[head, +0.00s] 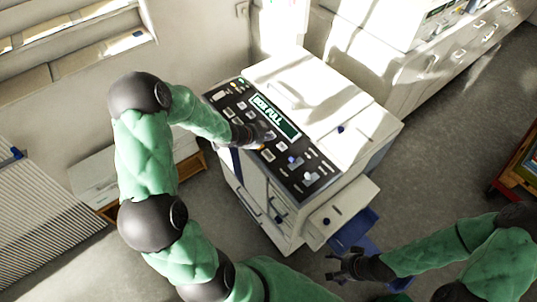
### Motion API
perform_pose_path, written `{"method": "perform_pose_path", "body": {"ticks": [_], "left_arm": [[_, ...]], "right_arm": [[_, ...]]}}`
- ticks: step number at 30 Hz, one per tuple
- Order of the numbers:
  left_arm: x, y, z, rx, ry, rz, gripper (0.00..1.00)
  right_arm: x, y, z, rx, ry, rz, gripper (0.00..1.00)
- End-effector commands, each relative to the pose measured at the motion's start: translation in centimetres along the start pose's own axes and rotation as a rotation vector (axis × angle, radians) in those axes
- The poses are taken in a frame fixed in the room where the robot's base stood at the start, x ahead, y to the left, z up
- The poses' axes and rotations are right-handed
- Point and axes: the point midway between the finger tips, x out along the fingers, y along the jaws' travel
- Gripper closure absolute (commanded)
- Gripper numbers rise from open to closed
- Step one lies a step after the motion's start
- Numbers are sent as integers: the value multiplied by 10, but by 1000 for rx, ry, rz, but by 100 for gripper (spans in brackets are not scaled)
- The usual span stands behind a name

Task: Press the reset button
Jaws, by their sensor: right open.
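A white copier (325,100) stands in the middle of the head view, with a dark control panel (312,178) along its near left side. The panel has a green display (275,116) that appears to read "BOX FULL" and several light and dark buttons. I cannot tell which button is the reset button. My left gripper (262,138) is over the panel's middle, just below the display. It covers some buttons; I cannot tell whether it touches one or whether its fingers are open. My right gripper (338,265) is open and empty, below the copier's lower right side.
A white side tray (345,207) and a blue part (352,232) stick out at the copier's lower right. White cabinets (420,65) stand behind it. A slatted radiator (45,225) is at the left, and a red-edged cart (515,165) at the right. Grey floor lies open between.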

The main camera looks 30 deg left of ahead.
Motion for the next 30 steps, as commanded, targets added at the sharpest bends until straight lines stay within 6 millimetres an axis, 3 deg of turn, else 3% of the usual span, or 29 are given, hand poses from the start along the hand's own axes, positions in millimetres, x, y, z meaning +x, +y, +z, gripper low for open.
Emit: {"method": "perform_pose_path", "body": {"ticks": [8, 21, 30], "left_arm": [[14, 11, 10, -1, 0, 1, 100], [51, 37, 37, -1, 0, 0, 100], [61, 44, 44, -1, 0, -1, 100]], "right_arm": [[18, 6, -1, 0, 0, 0, 20], [64, 23, -2, 0, 0, 0, 20], [76, 27, -3, 0, 0, 0, 20]]}}
